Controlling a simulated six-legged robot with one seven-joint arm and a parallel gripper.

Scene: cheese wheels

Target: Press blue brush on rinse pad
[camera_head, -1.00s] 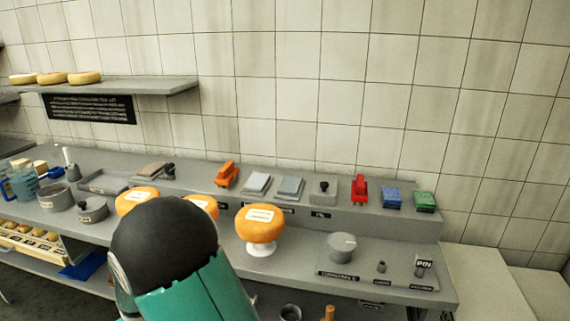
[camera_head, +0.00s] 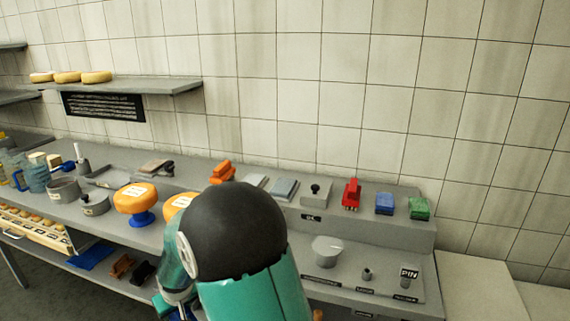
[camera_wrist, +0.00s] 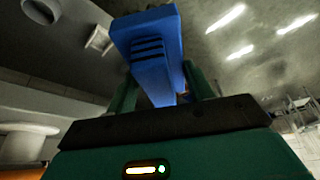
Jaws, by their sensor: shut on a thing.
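My gripper (camera_wrist: 160,88) is shut on a blue brush (camera_wrist: 148,38), whose slotted blue body stands out between the green fingers in the wrist view. In the head view my arm's dark dome and teal link hide most of the gripper, and only a bit of blue (camera_head: 183,313) shows low beside it. Two light grey pads lie on the raised back step, a left pad (camera_head: 258,181) partly behind the dome and a right pad (camera_head: 285,189). Their labels are hidden or too small to read, so I cannot tell which is the rinse pad. The brush's working face is hidden.
An orange brush (camera_head: 222,171), red brush (camera_head: 351,194), blue block (camera_head: 384,203) and green block (camera_head: 419,208) stand on the back step. An orange cheese wheel (camera_head: 136,198) sits on a blue stand left of my arm. A grey round stand (camera_head: 327,250) is at front right.

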